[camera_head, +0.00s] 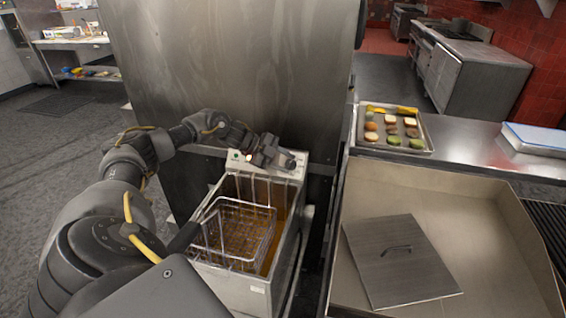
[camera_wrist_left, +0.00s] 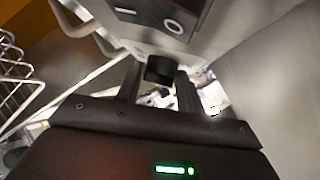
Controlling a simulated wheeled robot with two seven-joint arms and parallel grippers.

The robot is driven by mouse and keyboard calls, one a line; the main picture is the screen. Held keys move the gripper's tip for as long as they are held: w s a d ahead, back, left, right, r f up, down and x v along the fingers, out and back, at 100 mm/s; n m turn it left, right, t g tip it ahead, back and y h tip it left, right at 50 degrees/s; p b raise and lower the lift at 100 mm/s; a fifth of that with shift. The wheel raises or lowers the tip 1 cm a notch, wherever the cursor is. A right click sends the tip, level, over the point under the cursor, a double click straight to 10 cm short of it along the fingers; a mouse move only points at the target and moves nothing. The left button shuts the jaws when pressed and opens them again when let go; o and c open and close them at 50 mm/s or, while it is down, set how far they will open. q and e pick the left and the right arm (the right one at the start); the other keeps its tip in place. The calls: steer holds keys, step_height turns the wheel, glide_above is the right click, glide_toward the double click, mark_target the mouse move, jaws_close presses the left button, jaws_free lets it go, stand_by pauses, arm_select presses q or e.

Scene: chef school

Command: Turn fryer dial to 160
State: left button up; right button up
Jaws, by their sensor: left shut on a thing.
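The fryer (camera_head: 245,290) is a steel unit with a control panel (camera_head: 295,172) along its back edge. My left gripper (camera_head: 275,155) is at this panel, above the back of the oil tank. In the left wrist view, the left gripper (camera_wrist_left: 160,80) is shut on the dark fryer dial (camera_wrist_left: 160,68), with a finger on each side of it. The dial's marks and setting cannot be read. In the head view the gripper hides the dial. My right gripper is in neither view.
A wire basket (camera_head: 238,228) sits in the fryer's oil, its dark handle (camera_head: 185,236) pointing to the front left. A tall steel panel (camera_head: 235,70) stands behind the fryer. On the right are a basin with a lid (camera_head: 400,275) and a food tray (camera_head: 370,146).

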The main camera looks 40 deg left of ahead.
arm_select(q)
steer(key=shift+w+r+m+g+p, duration=0.2)
steer(key=shift+r+m+g+p, duration=0.15)
steer(key=shift+m+g, duration=0.25)
steer(key=shift+w+r+m+g+p, duration=0.2)
steer(key=shift+m+g+p, duration=0.2)
steer(key=shift+m+g, duration=0.15)
steer(key=m+g, duration=0.1)
steer(key=m+g+y+p, duration=0.1)
steer(key=m+g+y, duration=0.1)
steer(key=shift+w+d, duration=0.2)
steer(key=shift+w, duration=0.05)
steer(key=shift+w+d+m+g+y+p, duration=0.1)
steer(key=shift+m+g+y+p, duration=0.4)
steer(key=shift+m+g+y, duration=0.3)
steer(key=shift+d+m+g+y, duration=0.15)
steer(key=shift+m+g+y, duration=0.55)
steer(key=shift+m, duration=0.25)
steer(key=shift+f, duration=0.15)
steer(key=shift+d, duration=0.1)
steer(key=o, duration=0.9)
steer(key=shift+o, duration=0.2)
